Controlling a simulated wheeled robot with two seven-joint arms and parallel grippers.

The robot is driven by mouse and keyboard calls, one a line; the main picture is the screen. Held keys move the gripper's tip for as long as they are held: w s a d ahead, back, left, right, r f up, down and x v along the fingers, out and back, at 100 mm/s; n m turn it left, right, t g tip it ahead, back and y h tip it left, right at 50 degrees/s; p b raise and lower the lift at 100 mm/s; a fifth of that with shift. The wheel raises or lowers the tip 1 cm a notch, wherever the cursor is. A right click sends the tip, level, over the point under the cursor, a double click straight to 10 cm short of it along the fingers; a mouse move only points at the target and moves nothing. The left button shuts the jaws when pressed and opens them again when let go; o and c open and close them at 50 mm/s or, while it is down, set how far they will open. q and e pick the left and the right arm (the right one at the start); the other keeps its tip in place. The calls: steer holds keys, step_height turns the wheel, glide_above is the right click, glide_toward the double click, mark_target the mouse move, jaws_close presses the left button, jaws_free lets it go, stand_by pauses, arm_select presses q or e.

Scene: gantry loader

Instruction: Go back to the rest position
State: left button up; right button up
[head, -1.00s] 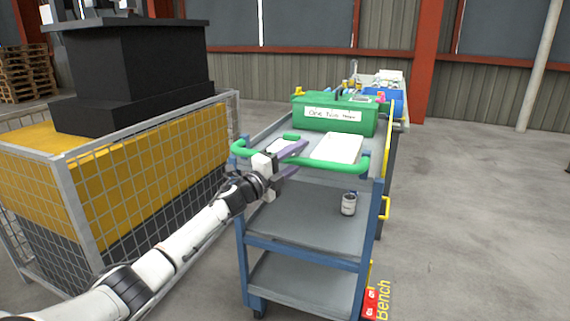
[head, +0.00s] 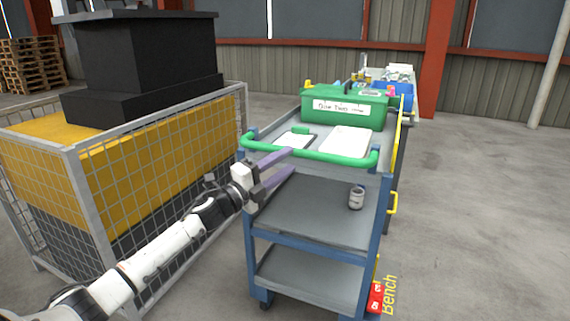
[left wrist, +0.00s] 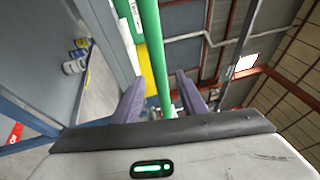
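My left gripper (head: 282,168) is open, with its two purple fingers apart, just in front of the cart's near end in the head view. No object shows held between the fingers. In the left wrist view its fingers (left wrist: 158,98) also stand apart, with the cart's green handle (left wrist: 150,40) beyond and between them in the picture. I cannot tell whether they touch it. The handle (head: 310,155) runs along the near edge of the blue-grey cart (head: 285,243) in the head view. My right gripper is not in view.
A green box (head: 345,107), a white block (head: 347,141) and a clipboard (head: 295,141) are on the cart's top. A can (head: 356,197) stands on the middle shelf. A wire-mesh cage (head: 160,165) stands close on the left. The floor at right (head: 480,220) is clear.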

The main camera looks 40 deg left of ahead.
arm_select(q)
steer(key=s+d+f+n+g+y+p, duration=0.1)
steer(key=s+d+f+n+g+p, duration=0.15)
steer(key=s+d+f+n, duration=0.7)
steer(key=s+d+f+n+g+p, duration=0.1)
steer(key=s+d+f+g, duration=0.45)
steer(key=f, duration=0.85)
steer(key=s+d+f+n+g+p, duration=0.1)
steer(key=s+d+f+n, duration=0.2)
steer(key=s+d, duration=0.5)
steer(key=s+d+f+n+g+h+p, duration=0.1)
steer(key=s+d+f+n, duration=0.3)
steer(key=s+d, duration=0.5)
steer(key=shift+s+f+g+h, duration=0.3)
steer(key=shift+s+f+g, duration=0.3)
steer(key=shift+s, duration=0.65)
